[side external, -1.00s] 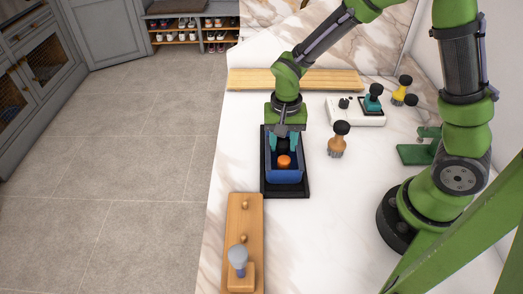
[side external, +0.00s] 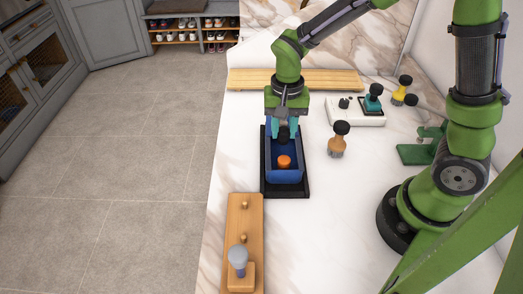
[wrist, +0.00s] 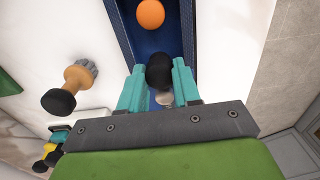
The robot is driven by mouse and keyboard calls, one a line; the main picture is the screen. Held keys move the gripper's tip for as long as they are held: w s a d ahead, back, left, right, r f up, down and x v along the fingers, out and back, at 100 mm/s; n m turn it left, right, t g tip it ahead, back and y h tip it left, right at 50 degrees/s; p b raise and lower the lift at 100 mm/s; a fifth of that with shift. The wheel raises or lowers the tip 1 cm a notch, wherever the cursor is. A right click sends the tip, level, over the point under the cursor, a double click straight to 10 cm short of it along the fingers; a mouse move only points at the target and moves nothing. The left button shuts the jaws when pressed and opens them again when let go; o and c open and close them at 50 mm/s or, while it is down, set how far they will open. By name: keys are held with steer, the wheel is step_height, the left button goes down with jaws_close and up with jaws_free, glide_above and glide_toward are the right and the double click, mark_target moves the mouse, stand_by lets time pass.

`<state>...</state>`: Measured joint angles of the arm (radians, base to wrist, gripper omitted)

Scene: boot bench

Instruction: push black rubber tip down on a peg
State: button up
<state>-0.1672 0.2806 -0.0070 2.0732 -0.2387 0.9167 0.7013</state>
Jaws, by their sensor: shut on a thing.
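My gripper (side external: 283,132) is above the far end of a blue bin (side external: 285,177). Its teal fingers are shut on a black rubber tip (wrist: 160,72), also seen between the fingers in the side view. A small pale piece shows just below the tip in the wrist view; I cannot tell what it is. An orange tip (side external: 284,161) lies in the bin, apart from the fingers. A wooden peg board (side external: 238,216) at the front left has two bare round-topped pegs and one peg with a grey tip (side external: 237,254).
The bin sits on a black tray (side external: 286,191). An orange brush with a black knob (side external: 338,140) stands to its right. A white block (side external: 345,116) and a green stand (side external: 416,153) are further right. A wooden slat board (side external: 300,79) lies at the back. Counter right of the peg board is clear.

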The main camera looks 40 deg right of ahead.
step_height(320, 180, up, 5)
steer(key=shift+a+f, duration=0.15)
steer(key=shift+f, duration=0.05)
steer(key=s+a+n, duration=0.1)
steer(key=a+n, duration=0.1)
steer(key=a, duration=0.3)
steer(key=s+a+f+n, duration=0.1)
steer(key=s+a+n, duration=0.1)
steer(key=a, duration=0.4)
steer(key=s+a+f+n, duration=0.1)
steer(key=s+a+n, duration=0.1)
steer(key=a, duration=0.4)
steer(key=shift+s+a, duration=0.1)
steer(key=shift+a, duration=0.1)
glide_above(245, 202)
steer(key=shift+f, duration=2)
steer(key=shift+f, duration=1.55)
stand_by(1.0)
steer(key=o, duration=1.6)
